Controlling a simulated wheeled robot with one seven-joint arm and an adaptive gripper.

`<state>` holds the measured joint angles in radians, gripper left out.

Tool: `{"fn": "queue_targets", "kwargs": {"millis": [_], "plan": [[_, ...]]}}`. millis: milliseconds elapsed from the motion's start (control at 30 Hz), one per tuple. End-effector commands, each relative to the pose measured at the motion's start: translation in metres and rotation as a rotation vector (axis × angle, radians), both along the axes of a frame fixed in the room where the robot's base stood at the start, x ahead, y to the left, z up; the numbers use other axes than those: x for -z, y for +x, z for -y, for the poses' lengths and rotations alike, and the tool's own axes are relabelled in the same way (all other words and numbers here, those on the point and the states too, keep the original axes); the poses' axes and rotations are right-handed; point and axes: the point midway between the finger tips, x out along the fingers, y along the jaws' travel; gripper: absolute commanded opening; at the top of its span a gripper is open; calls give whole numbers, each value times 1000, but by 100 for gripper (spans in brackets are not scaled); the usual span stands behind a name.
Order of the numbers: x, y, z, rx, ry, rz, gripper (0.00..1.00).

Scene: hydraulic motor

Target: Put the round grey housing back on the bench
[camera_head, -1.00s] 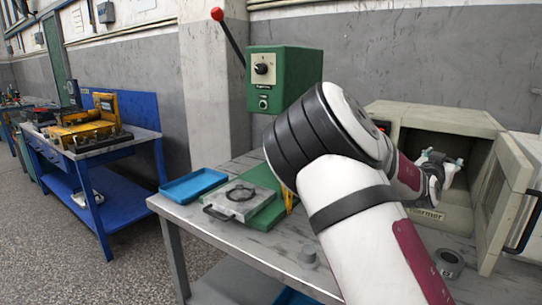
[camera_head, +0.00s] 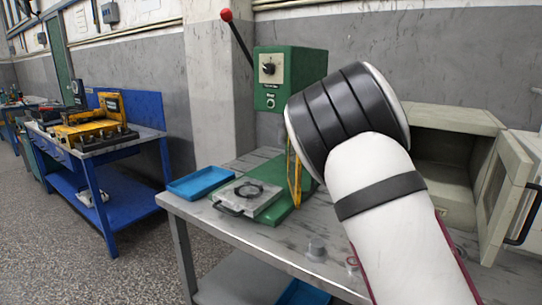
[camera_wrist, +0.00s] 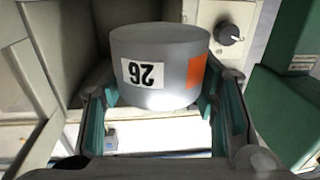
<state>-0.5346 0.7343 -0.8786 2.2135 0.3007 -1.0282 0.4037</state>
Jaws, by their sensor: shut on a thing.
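The round grey housing (camera_wrist: 160,50) fills the middle of the wrist view. It is a smooth cylinder with a white label reading 26, upside down in the picture, and an orange patch at its right. My gripper (camera_wrist: 157,92) is shut on it, with one teal-lined finger on each side. In the head view my arm hides both gripper and housing. The grey bench (camera_head: 285,238) runs across the middle and right of that view.
An open beige warmer (camera_head: 450,117) stands at the bench's right, its door (camera_head: 510,190) swung out. A green press (camera_head: 283,75), a metal plate (camera_head: 248,198) and a blue tray (camera_head: 200,183) stand left. A small grey cylinder (camera_head: 317,248) sits near the front edge. Bench around it is clear.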

Motion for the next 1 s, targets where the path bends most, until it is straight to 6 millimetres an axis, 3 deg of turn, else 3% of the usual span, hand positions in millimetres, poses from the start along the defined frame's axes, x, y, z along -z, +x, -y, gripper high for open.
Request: {"fn": "queue_targets", "kwargs": {"millis": [200, 333, 500, 633, 1000], "plan": [[30, -26, -91, -245, 5, 1, 7], [35, -42, -130, -353, 3, 2, 7], [37, -58, -166, -450, 2, 2, 7], [33, -68, -185, -503, 1, 4, 7], [-5, -64, -182, -497, -1, 4, 7]]}}
